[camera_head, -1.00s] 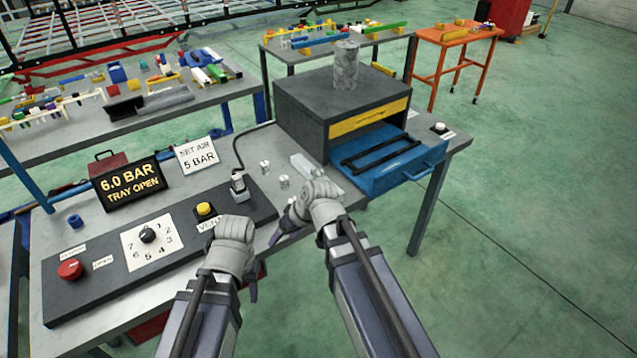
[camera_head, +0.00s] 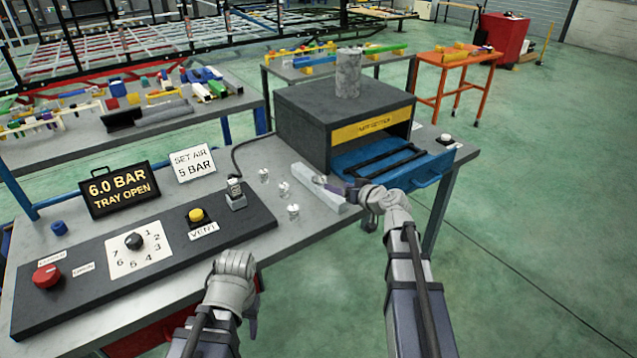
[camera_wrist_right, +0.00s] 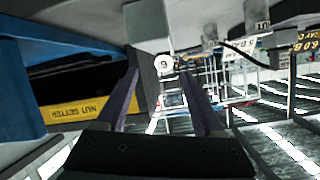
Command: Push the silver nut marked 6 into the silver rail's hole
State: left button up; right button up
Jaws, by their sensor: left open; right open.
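The silver rail (camera_head: 318,188) lies slantwise on the bench in front of the nut setter's open tray. It also seems to be the grey block in the right wrist view (camera_wrist_right: 145,22). The nut marked 6 (camera_wrist_right: 163,63) shows as a pale disc at the rail's edge, between the right fingertips in that view. I cannot tell whether it sits in the hole or touches a finger. My right gripper (camera_head: 338,187) is open at the rail's right side, its fingers pointing left across it. My left gripper (camera_head: 249,312) is open and empty at the bench's front edge.
Several small silver nuts (camera_head: 293,212) stand left of the rail. The nut setter (camera_head: 345,110) stands behind, its blue tray (camera_head: 425,172) open. A control panel (camera_head: 100,265) with knobs fills the bench's left. The display (camera_head: 118,190) reads 6.0 BAR, TRAY OPEN.

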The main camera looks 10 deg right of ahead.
aim_at(322, 180)
jog(key=shift+b+x, duration=0.3)
jog(key=shift+x, duration=0.8)
jog(key=shift+w+a, duration=0.15)
jog(key=shift+w, duration=0.15)
jog(key=x, duration=0.3)
jog(key=b+x, duration=0.1)
jog(key=shift+w+a+r, duration=0.2)
jog(key=shift+w+a, duration=0.15)
grip_shut()
